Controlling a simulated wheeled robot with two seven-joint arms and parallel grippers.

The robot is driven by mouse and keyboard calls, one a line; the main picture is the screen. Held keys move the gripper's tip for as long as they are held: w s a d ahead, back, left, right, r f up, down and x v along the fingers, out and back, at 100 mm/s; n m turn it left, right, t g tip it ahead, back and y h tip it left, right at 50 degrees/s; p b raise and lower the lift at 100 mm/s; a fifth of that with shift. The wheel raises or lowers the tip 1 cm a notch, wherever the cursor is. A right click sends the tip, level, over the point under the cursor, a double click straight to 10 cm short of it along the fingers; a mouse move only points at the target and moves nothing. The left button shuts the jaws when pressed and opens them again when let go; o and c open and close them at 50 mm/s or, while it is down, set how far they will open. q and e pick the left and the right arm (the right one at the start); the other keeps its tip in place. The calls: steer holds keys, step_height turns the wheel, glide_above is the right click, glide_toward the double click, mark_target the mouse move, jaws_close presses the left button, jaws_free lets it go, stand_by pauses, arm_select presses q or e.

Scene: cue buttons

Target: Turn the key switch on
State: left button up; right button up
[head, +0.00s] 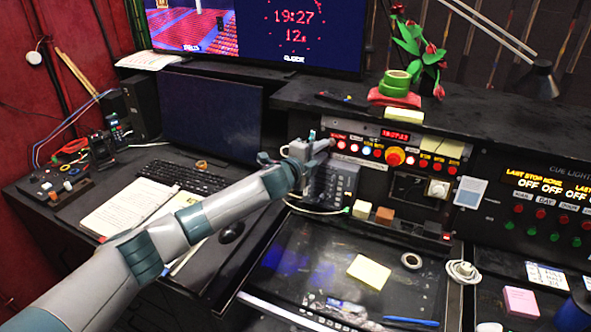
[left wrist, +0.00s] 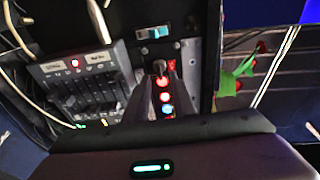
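My left gripper (head: 312,150) reaches in from the left to the left end of the red-lit button row on the cue panel (head: 345,131). In the left wrist view, the two dark fingers (left wrist: 162,76) stand apart, with lit red and blue buttons (left wrist: 165,97) showing between them. A small dark knob that looks like the key switch (left wrist: 160,67) stands at the fingertips, beside a red label. I cannot tell whether the fingers touch it. In the head view the gripper hides the key switch. My right gripper is not in view.
A slider box (left wrist: 85,85) and a rocker switch (left wrist: 153,32) show in the left wrist view. Tape and a plant (head: 420,50) stand above the panel.

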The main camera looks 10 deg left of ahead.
arm_select(q)
steer(key=b+v, duration=0.4)
steer(key=v, duration=1)
steer(key=shift+s, duration=0.35)
steer(key=shift+a+f, duration=0.1)
